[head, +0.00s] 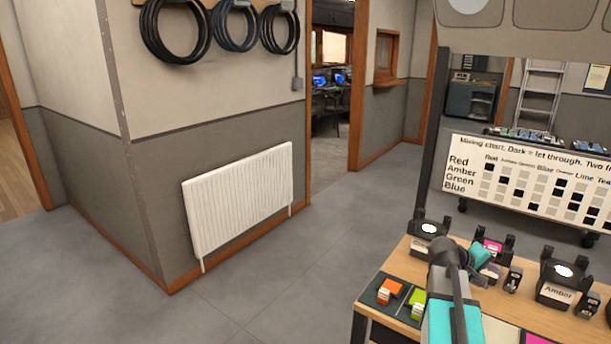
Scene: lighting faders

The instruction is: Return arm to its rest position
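My arm (455,300), dark grey and teal, reaches up from the bottom of the head view over the wooden table at the lower right. My gripper (486,272) is at its far end, above the table among small dark lamp units. It is small and partly covered by the teal wrist. I cannot tell whether its fingers are apart or hold anything.
The table (395,262) holds a dark tray with an orange block (389,291) and a green block (417,304), plus a lamp labelled Amber (557,288). A mixing chart (530,180) stands behind. A white radiator (240,200) is left; the floor (290,280) between is clear.

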